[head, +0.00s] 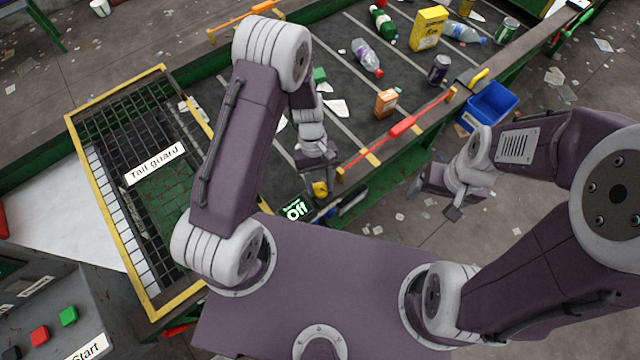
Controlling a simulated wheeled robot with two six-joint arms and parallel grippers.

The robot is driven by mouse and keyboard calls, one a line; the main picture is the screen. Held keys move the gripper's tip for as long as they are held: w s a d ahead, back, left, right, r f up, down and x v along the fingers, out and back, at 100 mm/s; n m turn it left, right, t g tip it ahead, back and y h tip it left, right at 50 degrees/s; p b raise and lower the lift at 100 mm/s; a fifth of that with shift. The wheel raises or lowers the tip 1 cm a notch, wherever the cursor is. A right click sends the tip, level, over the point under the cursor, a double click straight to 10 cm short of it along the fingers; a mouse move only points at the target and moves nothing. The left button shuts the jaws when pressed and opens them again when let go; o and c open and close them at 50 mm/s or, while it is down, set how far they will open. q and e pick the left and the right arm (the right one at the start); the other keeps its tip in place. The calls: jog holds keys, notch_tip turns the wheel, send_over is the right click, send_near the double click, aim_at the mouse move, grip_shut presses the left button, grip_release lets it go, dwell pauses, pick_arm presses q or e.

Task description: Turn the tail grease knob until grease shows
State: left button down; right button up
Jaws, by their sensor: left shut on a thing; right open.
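My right gripper (433,200) is open and empty, held over the floor to the right of the belt.
The belt (340,75) carries bottles, cans and boxes, including a yellow box (428,28). A yellow-framed tail guard (155,165) lies left. A blue bin (488,106) stands right. A control box with Start button (68,316) is lower left.

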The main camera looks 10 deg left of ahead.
aim_at(320, 181)
pick_arm(q)
jog(key=shift+w+m+y, duration=0.15)
jog(key=shift+m+y, duration=0.45)
jog(key=shift+m, duration=1)
jog(key=shift+g, duration=0.3)
jog(key=c, duration=0.9)
grip_release()
jog(key=shift+c, duration=0.2)
jog(key=shift+o, duration=0.5)
jog(key=shift+w+f, duration=0.1)
jog(key=shift+w, duration=0.1)
jog(key=b+v, duration=0.2)
jog(key=v, duration=0.7)
